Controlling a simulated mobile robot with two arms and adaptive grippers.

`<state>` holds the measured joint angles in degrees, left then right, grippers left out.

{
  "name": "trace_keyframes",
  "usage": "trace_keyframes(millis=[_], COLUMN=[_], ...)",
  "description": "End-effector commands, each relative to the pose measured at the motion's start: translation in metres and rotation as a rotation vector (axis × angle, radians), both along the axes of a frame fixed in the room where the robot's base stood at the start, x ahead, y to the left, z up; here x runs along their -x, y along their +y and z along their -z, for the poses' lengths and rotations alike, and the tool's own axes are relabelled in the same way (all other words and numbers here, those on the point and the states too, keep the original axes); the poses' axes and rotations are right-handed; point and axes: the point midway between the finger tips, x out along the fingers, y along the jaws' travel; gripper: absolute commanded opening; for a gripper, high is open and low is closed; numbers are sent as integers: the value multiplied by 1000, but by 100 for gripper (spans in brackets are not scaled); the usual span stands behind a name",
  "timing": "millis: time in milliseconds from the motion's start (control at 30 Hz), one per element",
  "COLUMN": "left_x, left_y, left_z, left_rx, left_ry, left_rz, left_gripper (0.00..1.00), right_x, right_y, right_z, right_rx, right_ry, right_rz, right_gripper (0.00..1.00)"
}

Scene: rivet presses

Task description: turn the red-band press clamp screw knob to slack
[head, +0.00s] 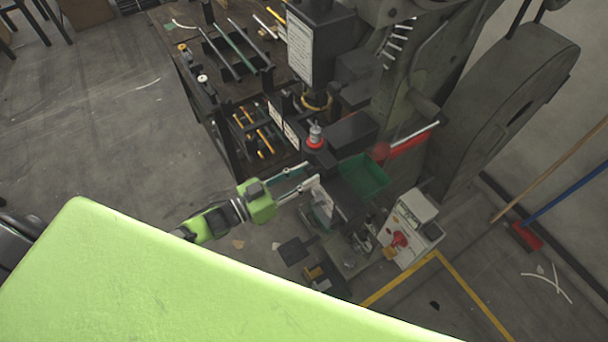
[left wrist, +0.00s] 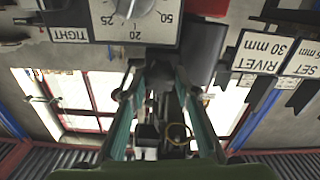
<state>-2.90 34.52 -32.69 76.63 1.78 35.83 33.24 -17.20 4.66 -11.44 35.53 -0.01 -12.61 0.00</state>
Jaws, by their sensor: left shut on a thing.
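My left gripper (head: 305,182) reaches in from the left to the front of the press (head: 345,185). In the left wrist view its fingers (left wrist: 158,82) are closed on the dark clamp screw knob (left wrist: 158,76), which is mostly hidden between them. In the head view the knob cannot be made out at the fingertips. A red ring (head: 315,142) circles a small post on top of the press, just above the gripper. A "TIGHT" label (left wrist: 70,34) stands left of the knob in the left wrist view. My right gripper is not in view.
A white dial plate (left wrist: 150,28) is close above the fingers. Rivet and set labels (left wrist: 262,50) hang at right. A green bin (head: 362,176) and a white control box with a red knob (head: 408,225) stand right of the gripper. Floor at left is open.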

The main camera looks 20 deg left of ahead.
Motion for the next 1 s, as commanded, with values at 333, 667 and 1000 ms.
trace_keyframes(millis=[333, 667, 1000], left_x=[1, 0, 23], left_y=[0, 0, 17], left_z=[2, 1, 2], left_rx=[0, 0, -1], left_ry=[5, 3, 7], left_rz=[0, 0, 0], left_gripper=[7, 45, 45], right_x=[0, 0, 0], right_y=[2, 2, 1], right_z=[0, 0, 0], right_rx=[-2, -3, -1], right_ry=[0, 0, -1], right_rz=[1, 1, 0], right_gripper=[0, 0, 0])
